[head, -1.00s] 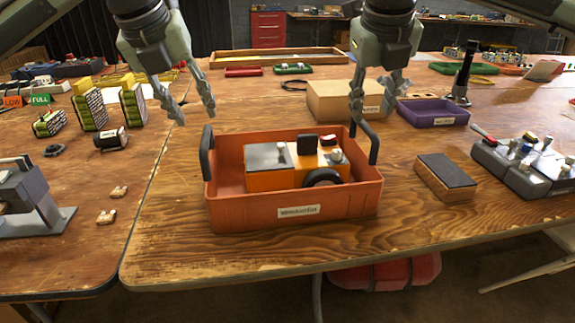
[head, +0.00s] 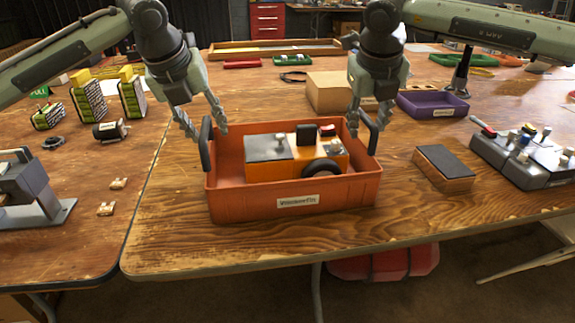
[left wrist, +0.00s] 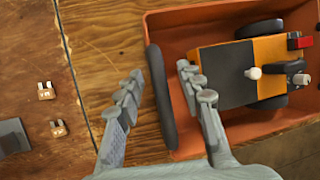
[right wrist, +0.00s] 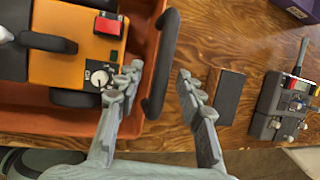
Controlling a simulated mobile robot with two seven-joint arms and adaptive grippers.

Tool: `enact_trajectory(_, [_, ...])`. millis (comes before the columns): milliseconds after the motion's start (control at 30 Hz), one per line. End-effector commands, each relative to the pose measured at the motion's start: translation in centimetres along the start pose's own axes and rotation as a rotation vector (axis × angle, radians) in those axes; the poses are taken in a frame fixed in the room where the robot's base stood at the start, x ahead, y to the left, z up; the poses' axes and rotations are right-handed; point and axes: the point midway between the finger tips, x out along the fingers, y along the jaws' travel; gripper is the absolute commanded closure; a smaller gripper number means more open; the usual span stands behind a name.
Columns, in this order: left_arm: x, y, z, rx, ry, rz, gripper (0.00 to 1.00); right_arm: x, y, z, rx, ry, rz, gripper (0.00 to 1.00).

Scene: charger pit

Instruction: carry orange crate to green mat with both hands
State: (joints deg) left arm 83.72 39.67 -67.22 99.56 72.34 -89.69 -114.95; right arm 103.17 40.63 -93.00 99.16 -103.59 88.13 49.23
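The orange crate (head: 225,201) sits on the wooden table and holds an orange and grey machine (head: 262,172) with black wheels. A dark upright handle stands at each end. My left gripper (head: 208,133) is open, its fingers on either side of the left handle (left wrist: 160,100), which shows between them in the left wrist view. My right gripper (head: 366,125) is open around the right handle (right wrist: 162,62) in the same way, with one finger over the crate's inside. Neither gripper is closed on its handle. I cannot make out a green mat for certain.
A cardboard box (head: 326,93) and a purple tray (head: 432,106) stand behind the crate at the right. A brown block with a dark top (head: 444,168) and a grey control box (head: 528,160) lie to the right. The table's front edge is close in front of the crate.

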Motion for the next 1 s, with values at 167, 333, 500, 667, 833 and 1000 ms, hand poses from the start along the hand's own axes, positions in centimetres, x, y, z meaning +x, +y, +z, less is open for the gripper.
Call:
enact_trajectory(167, [0.02,-0.02,-0.01,0.0,0.0,0.0,0.62,0.02,0.01,0.0,0.0,0.0,0.0,0.62])
enact_trajectory(333, [0.0,-0.02,-0.02,0.0,0.0,0.0,0.78,0.0,0.01,0.0,-0.001,0.0,0.0,0.79])
enact_trajectory(500, [-0.01,-0.02,-0.02,0.0,0.0,0.0,1.0,-0.01,0.01,0.0,-0.001,0.0,0.0,1.0])
enact_trajectory(667, [-0.02,-0.01,-0.01,0.0,0.0,0.0,1.0,-0.02,-0.01,0.0,0.0,0.0,-0.001,1.0])
enact_trajectory(833, [-0.03,0.01,-0.01,0.0,0.0,0.0,1.0,-0.03,-0.03,0.01,0.0,0.0,-0.001,1.0])
enact_trajectory(1000, [-0.03,0.03,0.0,0.0,0.0,0.001,1.0,-0.03,-0.06,0.01,0.0,0.0,-0.001,1.0])
